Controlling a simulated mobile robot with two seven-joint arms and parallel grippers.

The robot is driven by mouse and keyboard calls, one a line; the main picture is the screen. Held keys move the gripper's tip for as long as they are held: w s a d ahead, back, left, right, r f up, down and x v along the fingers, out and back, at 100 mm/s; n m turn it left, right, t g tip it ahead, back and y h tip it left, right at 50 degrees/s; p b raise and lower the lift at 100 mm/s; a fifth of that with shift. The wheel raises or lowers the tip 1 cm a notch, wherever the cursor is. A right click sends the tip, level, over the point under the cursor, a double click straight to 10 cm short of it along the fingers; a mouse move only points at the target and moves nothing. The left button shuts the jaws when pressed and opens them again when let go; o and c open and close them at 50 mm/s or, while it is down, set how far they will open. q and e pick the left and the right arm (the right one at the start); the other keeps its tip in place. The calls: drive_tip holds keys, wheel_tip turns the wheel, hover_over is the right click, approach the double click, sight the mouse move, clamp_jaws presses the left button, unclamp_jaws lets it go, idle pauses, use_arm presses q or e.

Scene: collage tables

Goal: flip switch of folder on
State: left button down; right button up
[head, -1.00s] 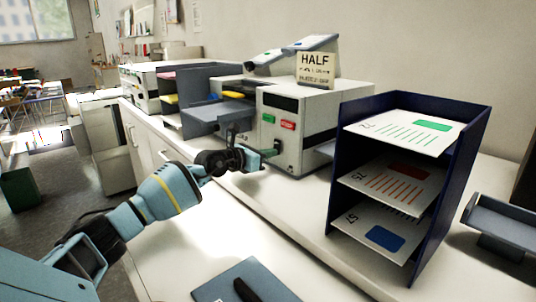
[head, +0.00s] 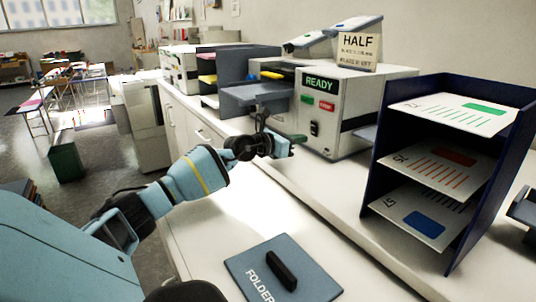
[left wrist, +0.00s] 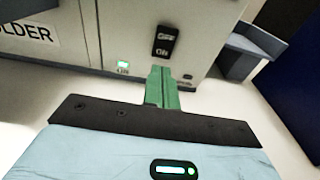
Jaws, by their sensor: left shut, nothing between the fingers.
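The folder (head: 345,100) is a white box machine on the counter. Its display (head: 320,82) is lit and reads READY. A green button and a red button sit under it, with a black rocker switch (head: 314,128) below. In the left wrist view the switch (left wrist: 163,40) has lettering above and below, and a small green lamp (left wrist: 123,66) glows to its left. My left gripper (head: 299,140) is shut and empty, its green fingertips just in front of the machine. In the left wrist view the fingers (left wrist: 161,87) are below the switch, apart from it. My right gripper is not in view.
A dark blue rack (head: 375,165) with paper sheets stands to the right. A grey-blue plate (head: 300,284) marked FOLDER, with a black handle, lies in front. A sign (head: 361,45) stands on the machine. Grey trays (head: 255,97) stick out at its left.

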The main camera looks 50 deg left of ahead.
use_arm(q)
drive_tip(key=s, duration=0.3)
drive_tip(key=shift+s+a, duration=0.1)
drive_tip(key=shift+s, duration=0.1)
drive_tip(key=shift+s+f, duration=0.15)
drive_tip(key=shift+s, duration=0.15)
drive_tip(key=shift+a+f, duration=0.1)
drive_tip(key=shift+f, duration=0.15)
drive_tip(key=shift+s+a+f, duration=0.1)
drive_tip(key=shift+s+f, duration=0.05)
drive_tip(key=shift+s, duration=1.2)
drive_tip(key=shift+s+a, duration=0.1)
drive_tip(key=shift+s, duration=0.3)
drive_tip(key=shift+s+a+f+p, duration=0.1)
drive_tip(key=shift+s+p, duration=0.05)
drive_tip(key=shift+s, duration=0.75)
drive_tip(key=shift+s+f+p, duration=0.1)
drive_tip(key=shift+s+p, duration=0.05)
drive_tip(key=shift+s, duration=0.7)
